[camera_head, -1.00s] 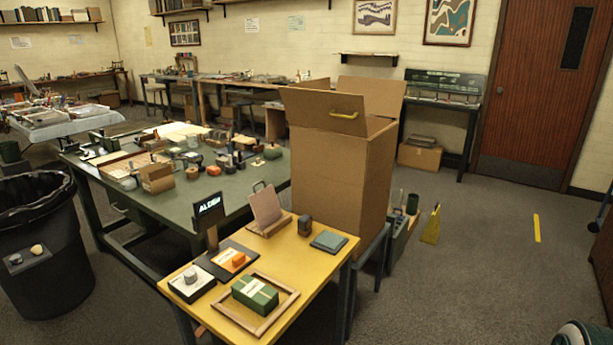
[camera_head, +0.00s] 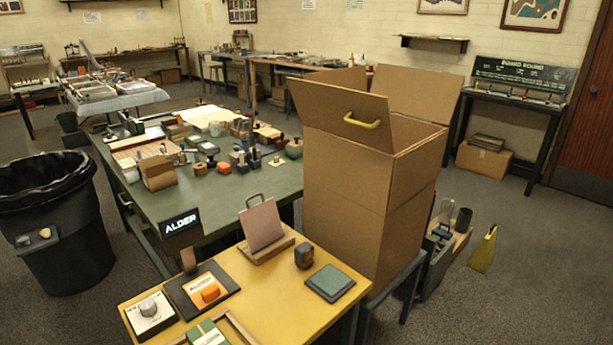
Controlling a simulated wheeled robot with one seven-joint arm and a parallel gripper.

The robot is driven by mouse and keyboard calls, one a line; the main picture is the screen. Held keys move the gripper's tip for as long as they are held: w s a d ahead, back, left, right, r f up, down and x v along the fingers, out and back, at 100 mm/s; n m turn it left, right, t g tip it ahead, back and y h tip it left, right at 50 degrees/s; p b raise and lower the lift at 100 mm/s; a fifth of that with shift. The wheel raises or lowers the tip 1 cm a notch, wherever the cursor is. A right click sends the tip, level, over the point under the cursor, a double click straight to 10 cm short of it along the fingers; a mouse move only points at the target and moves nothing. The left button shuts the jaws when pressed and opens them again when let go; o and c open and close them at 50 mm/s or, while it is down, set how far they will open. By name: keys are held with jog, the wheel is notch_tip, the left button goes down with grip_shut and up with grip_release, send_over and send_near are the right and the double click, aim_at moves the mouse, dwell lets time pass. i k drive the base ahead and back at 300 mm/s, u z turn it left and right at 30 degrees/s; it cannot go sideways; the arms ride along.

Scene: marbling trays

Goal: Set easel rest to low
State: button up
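The easel rest (camera_head: 267,249) is a small wooden base on the yellow table (camera_head: 343,273). A pinkish-grey board (camera_head: 261,226) stands on it, tilted back, with a dark wire loop (camera_head: 253,199) above its top edge. I cannot tell which setting the rest is at. A sign reading ALDER (camera_head: 181,224) stands to its left, and a dark small block (camera_head: 304,256) sits to its right. My gripper is not in view.
A tall open cardboard box (camera_head: 345,195) with a yellow handle stands right behind the yellow table. An orange block on a dark pad (camera_head: 199,292) and a white knob box (camera_head: 151,314) lie front left. A black bin (camera_head: 55,230) stands at left.

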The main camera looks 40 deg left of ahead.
aim_at(262, 224)
jog(key=u, duration=0.65)
jog(key=i, duration=0.75)
jog(key=u, duration=0.9)
